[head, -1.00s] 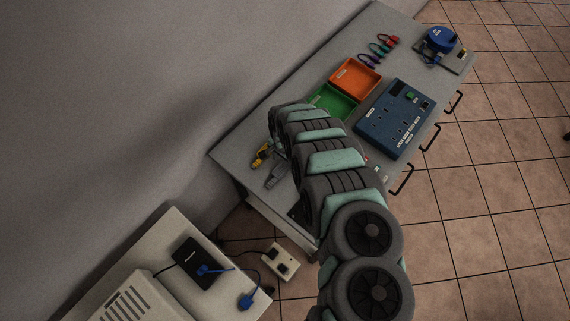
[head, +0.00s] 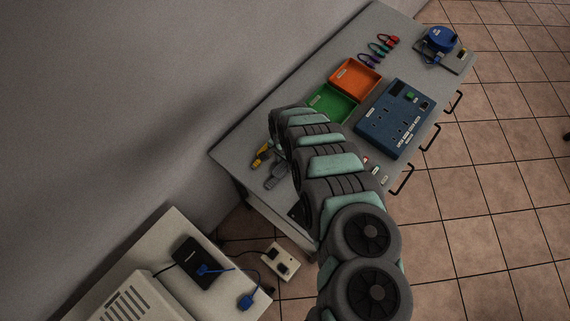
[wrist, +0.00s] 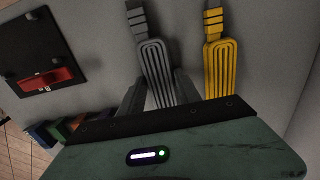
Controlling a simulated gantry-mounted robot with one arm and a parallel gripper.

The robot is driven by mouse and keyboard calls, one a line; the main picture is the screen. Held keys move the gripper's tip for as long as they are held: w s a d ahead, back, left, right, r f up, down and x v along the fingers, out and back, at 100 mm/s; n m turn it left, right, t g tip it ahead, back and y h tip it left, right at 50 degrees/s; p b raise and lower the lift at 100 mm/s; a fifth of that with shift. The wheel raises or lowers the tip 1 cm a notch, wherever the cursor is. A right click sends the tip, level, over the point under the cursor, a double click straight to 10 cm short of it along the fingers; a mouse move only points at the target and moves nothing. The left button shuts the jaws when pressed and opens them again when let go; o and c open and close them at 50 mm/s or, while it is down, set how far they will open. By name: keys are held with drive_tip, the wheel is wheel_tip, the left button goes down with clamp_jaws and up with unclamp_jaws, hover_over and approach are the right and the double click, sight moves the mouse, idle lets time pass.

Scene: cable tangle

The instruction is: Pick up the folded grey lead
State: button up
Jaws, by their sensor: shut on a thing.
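The folded grey lead (wrist: 152,62) lies in the wrist view with its plug end toward the top, and its lower part runs between my gripper's fingers. My gripper (wrist: 155,92) is shut on it; the fingertips are partly hidden by the lead and the gripper body. In the head view the grey lead (head: 277,175) shows at the near left of the bench, beside my arm, which hides the gripper. A yellow folded lead (wrist: 221,68) lies just right of the grey one, apart from it, and also shows in the head view (head: 261,155).
The bench (head: 237,153) also holds a green tray (head: 331,103), an orange tray (head: 355,80) and a blue socket panel (head: 395,118). A dark square plate with a red part (wrist: 40,52) lies left of the lead in the wrist view. Small coloured cables (head: 380,49) lie farther back.

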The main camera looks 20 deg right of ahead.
clamp_jaws()
drive_tip(key=shift+r, duration=0.1)
